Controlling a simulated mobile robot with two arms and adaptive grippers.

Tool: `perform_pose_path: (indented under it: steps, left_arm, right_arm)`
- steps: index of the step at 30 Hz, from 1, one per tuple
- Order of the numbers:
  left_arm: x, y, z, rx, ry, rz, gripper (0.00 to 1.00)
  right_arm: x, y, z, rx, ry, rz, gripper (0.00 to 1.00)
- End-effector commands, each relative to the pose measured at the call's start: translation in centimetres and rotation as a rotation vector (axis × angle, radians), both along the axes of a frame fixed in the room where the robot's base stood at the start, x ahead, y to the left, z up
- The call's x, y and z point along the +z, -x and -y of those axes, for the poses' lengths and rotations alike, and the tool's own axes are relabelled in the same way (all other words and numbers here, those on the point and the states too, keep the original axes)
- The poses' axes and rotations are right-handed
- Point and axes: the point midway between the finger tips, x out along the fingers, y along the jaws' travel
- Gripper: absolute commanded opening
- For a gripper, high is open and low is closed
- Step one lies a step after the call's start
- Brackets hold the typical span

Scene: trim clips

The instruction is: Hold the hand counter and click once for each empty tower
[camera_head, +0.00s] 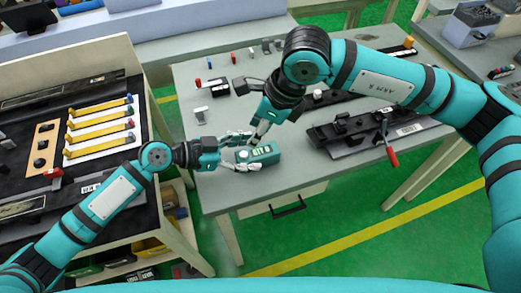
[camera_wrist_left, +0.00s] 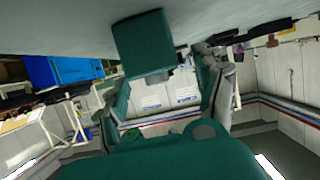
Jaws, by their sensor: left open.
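The hand counter is a teal box (camera_head: 266,153) with a pale display, lying near the front edge of the grey table. My left gripper (camera_head: 241,152) is open, its fingers at the box's left end. In the left wrist view a teal block (camera_wrist_left: 143,43) shows between the spread fingers (camera_wrist_left: 168,88); contact is unclear. My right gripper (camera_head: 259,135) points down just above the box; its finger opening is unclear. I cannot tell which are empty.
A red-handled tool (camera_head: 391,157) lies across the trim panel at the table's front edge. Several small coloured clips (camera_head: 234,58) stand along the table's back. A bench on the left holds yellow-and-white strips (camera_head: 100,133).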

Motion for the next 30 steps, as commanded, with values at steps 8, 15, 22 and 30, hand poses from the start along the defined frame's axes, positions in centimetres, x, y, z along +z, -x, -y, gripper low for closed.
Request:
perform_pose_path:
  steps: [8, 15, 22, 30]
  left_arm:
    - [-1.3, -1.0, 3.1, -0.001, 0.0, 0.0, 0.69]
    - [-1.5, -1.2, 3.6, -0.001, -0.002, 0.001, 0.69]
    - [-1.6, -1.2, 3.6, -0.001, -0.002, 0.001, 0.59]
    - [-1.6, -1.1, 3.6, 0.0, -0.001, 0.001, 0.23]
  right_arm:
    - [0.0, 0.0, 0.0, 0.0, 0.0, 0.0, 0.38]
    - [0.0, 0.0, 0.0, 0.0, 0.0, 0.0, 0.38]
    - [0.0, 0.0, 0.0, 0.0, 0.0, 0.0, 0.38]
    - [0.0, 0.0, 0.0, 0.0, 0.0, 0.0, 0.38]
